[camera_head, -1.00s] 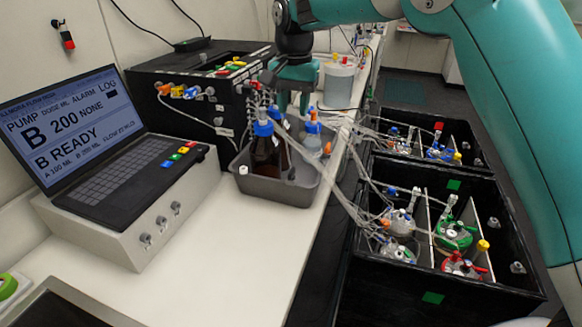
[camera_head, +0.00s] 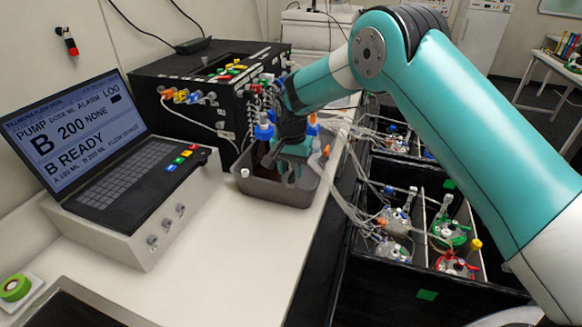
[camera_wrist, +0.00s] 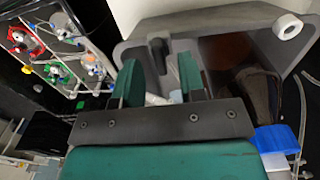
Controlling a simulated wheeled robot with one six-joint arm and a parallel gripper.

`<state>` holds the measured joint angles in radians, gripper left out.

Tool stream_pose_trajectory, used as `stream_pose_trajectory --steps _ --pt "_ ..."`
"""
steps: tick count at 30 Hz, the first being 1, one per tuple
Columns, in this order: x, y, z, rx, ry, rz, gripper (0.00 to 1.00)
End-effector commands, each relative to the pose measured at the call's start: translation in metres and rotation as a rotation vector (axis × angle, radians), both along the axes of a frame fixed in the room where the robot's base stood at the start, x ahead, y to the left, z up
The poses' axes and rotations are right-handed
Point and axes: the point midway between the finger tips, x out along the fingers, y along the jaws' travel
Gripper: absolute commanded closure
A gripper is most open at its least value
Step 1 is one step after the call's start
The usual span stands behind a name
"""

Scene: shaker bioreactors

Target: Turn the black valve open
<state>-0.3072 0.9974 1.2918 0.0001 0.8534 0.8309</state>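My gripper (camera_head: 290,165) is low over the grey tray (camera_head: 252,188) on the bench, pointing down. In the wrist view my gripper (camera_wrist: 160,68) has its two teal fingers apart. A dark upright piece (camera_wrist: 158,48), possibly the black valve, shows between the fingers beside the tray's grey wall. I cannot tell whether the fingers touch it. Its handle direction is not clear. In the head view the valve is hidden behind my gripper.
A brown bottle with a blue cap (camera_head: 263,130) stands in the tray close to my gripper. Clear tubes (camera_head: 345,190) run from the tray to black crates (camera_head: 375,275) holding vessels. A laptop-like pump console (camera_head: 120,200) stands left.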

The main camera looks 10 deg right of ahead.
Motion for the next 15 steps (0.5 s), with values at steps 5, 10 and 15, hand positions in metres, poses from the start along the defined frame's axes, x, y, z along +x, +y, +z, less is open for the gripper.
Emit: stream_pose_trajectory --steps 5,10,15 --pt "0.000 0.000 -0.013 0.000 0.000 0.000 0.63" --pt "0.000 0.000 -0.016 0.000 -0.001 0.000 0.63" --pt "0.000 0.000 -0.015 0.000 -0.001 0.000 0.72"
